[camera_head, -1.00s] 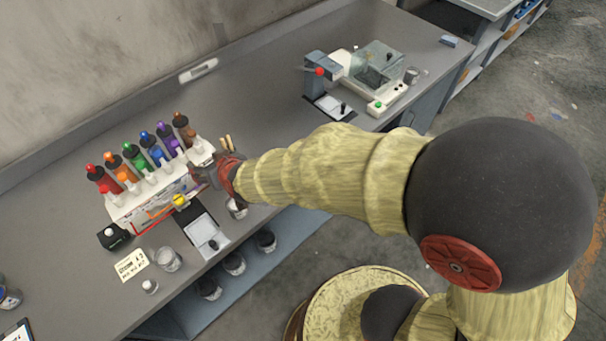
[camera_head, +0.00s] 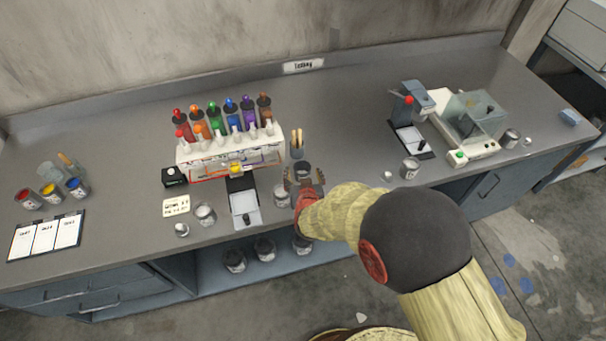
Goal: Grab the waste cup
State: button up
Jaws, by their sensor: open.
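My gripper (camera_head: 304,178) is open above the bench, right of the bottle rack. A small dark cup-like thing (camera_head: 303,169) shows at its fingertips; I cannot tell whether they touch it. A grey cup (camera_head: 281,196) stands just left of the gripper, near the bench's front edge. Another cup (camera_head: 205,214) stands beside a printed card (camera_head: 176,207), and a metal can (camera_head: 410,168) stands to the right. No readable label shows which one is the waste cup.
A press-like device (camera_head: 407,125) and a clear-lidded machine (camera_head: 475,120) stand at right. Paint cups (camera_head: 51,193) and a clipboard (camera_head: 46,236) are at left. Several cans (camera_head: 265,249) sit on the shelf below.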

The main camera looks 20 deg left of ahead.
aim_at(301, 164)
jog(key=b+x, duration=0.1)
jog(key=x, duration=0.4)
jog(key=shift+w, duration=0.1)
jog(key=c, duration=1.1)
jog(key=shift+c, duration=0.5)
